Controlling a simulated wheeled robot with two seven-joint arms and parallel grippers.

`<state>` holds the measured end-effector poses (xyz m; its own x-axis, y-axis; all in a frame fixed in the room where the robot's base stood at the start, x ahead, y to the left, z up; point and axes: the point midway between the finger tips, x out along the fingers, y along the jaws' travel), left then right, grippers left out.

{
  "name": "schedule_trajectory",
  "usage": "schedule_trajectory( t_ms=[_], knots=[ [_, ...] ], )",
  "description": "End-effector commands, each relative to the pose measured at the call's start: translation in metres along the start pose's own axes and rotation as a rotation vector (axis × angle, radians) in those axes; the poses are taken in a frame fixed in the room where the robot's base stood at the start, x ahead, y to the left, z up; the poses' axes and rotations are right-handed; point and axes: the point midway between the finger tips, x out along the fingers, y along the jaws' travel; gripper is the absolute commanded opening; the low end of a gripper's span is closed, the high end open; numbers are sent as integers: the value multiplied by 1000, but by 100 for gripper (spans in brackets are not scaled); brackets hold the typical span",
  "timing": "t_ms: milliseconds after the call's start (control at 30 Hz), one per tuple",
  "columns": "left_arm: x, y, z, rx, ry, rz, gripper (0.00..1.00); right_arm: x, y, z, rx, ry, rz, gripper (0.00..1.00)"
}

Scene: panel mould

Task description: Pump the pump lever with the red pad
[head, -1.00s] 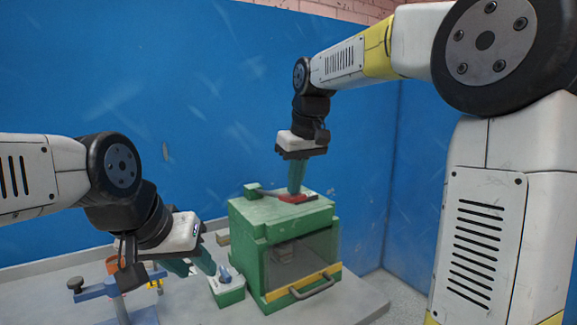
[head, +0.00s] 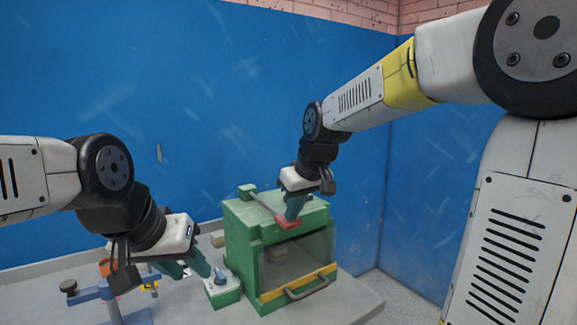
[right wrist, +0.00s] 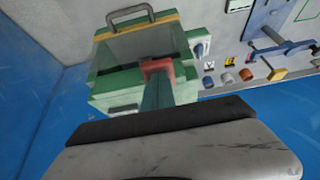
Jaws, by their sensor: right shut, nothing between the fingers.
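The pump lever (head: 265,206) is a grey bar with a red pad (head: 288,224) at its free end. It sits on top of a green box (head: 237,232), pivoting at a small green block at the back left. The pad is at the box's front top edge. My right gripper (head: 292,214) is shut, with its teal fingertips at the pad's far side. In the right wrist view the fingers reach the red pad (right wrist: 156,65) and seem to touch it. My left gripper (head: 190,268) is open and empty, left of the box.
The green box has a clear front door with a yellow strip and a grey handle (head: 305,289). A small green-and-white box with a blue knob (head: 221,281) stands to its left. A blue clamp-like fixture (head: 108,292) is at front left. A blue wall (head: 100,120) stands behind.

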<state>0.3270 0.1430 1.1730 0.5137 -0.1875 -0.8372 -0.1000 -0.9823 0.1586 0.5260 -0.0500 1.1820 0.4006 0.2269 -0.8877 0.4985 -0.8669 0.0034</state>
Motion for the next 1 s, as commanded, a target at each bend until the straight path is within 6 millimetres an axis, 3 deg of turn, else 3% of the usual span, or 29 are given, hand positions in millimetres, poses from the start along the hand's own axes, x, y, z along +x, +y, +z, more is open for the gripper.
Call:
schedule_trajectory(
  t_ms=[33, 167, 267, 600, 800, 1000],
  knots=[
    [0, 0, 0, 0, 0, 0, 36, 2, 0, 6, 3, -22, -4, 0],
    [0, 0, 0, 0, 0, 0, 36, -18, 0, -7, 2, -9, -1, 0],
    [0, 0, 0, 0, 0, 0, 36, -42, -1, -18, 1, 5, 3, 0],
    [0, 0, 0, 0, 0, 0, 36, -115, 0, -14, 0, 7, 3, 0],
    [0, 0, 0, 0, 0, 0, 36, -133, -1, -13, -1, 8, 3, 0],
    [0, 0, 0, 0, 0, 0, 36, -136, -1, -12, -1, 6, 2, 0]
  ],
)
